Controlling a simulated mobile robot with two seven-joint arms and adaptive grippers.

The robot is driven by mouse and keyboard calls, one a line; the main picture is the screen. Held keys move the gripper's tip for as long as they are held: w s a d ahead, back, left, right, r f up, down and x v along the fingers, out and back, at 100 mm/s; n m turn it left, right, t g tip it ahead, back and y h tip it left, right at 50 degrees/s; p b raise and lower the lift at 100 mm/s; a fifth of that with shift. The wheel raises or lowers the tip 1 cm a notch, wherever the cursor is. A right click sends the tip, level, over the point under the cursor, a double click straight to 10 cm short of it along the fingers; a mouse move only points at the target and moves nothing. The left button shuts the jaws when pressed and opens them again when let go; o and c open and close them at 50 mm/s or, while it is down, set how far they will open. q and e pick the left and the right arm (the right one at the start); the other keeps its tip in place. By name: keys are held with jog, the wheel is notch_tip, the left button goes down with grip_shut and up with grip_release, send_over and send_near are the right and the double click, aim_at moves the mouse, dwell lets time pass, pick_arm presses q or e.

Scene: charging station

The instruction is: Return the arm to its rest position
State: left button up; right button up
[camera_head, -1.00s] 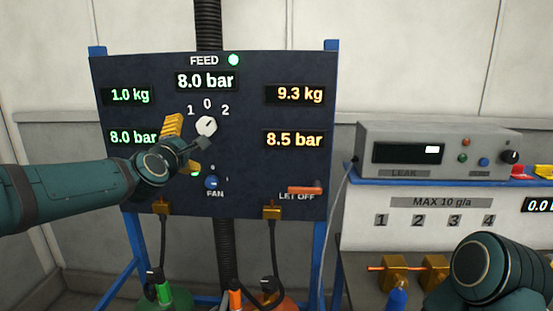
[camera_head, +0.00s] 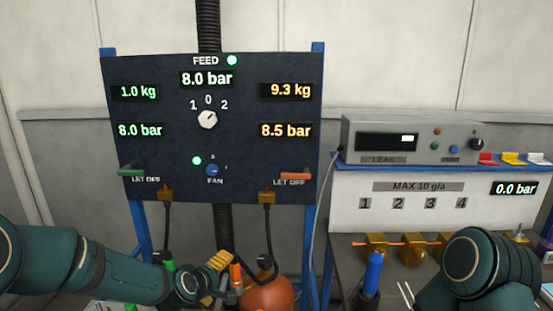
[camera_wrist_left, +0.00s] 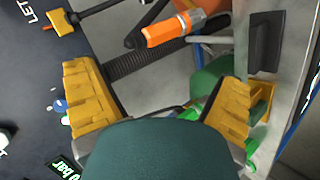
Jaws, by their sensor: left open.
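My left arm (camera_head: 120,275) reaches in low from the left, below the dark charging panel (camera_head: 255,110). My left gripper (camera_head: 222,277) is in front of the hoses and the orange cylinder (camera_head: 268,294). In the left wrist view its two yellow fingers (camera_wrist_left: 160,98) are spread wide with nothing gripped between them. An orange-handled connector (camera_wrist_left: 174,30) shows beyond the fingers, apart from them. My right arm (camera_head: 485,270) is at the lower right; its gripper is not seen.
The panel carries a white selector knob (camera_head: 207,119), a blue fan knob (camera_head: 212,170), a green lever (camera_head: 131,172) and an orange lever (camera_head: 295,176). The leak tester (camera_head: 412,140) stands on a bench at right. A blue-topped tool (camera_head: 373,272) stands near my right arm.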

pick_arm(q)
jog(key=s+d+f+m+g, duration=0.1)
jog(key=s+f+m+g, duration=0.2)
jog(key=s+f, duration=0.4)
jog(key=s+d+f+m+g, duration=0.2)
jog(key=s+f+m+g, duration=0.1)
jog(key=s+f, duration=0.5)
jog(key=s+d+f+m+g+h, duration=0.1)
jog(key=s+d+f+m+g, duration=0.1)
jog(key=s+f, duration=0.5)
jog(key=s+m, duration=0.1)
jog(key=s, duration=0.4)
jog(key=shift+d+f+m+g, duration=0.25)
jog(key=shift+f+m+g, duration=0.05)
jog(key=shift+m+g, duration=0.1)
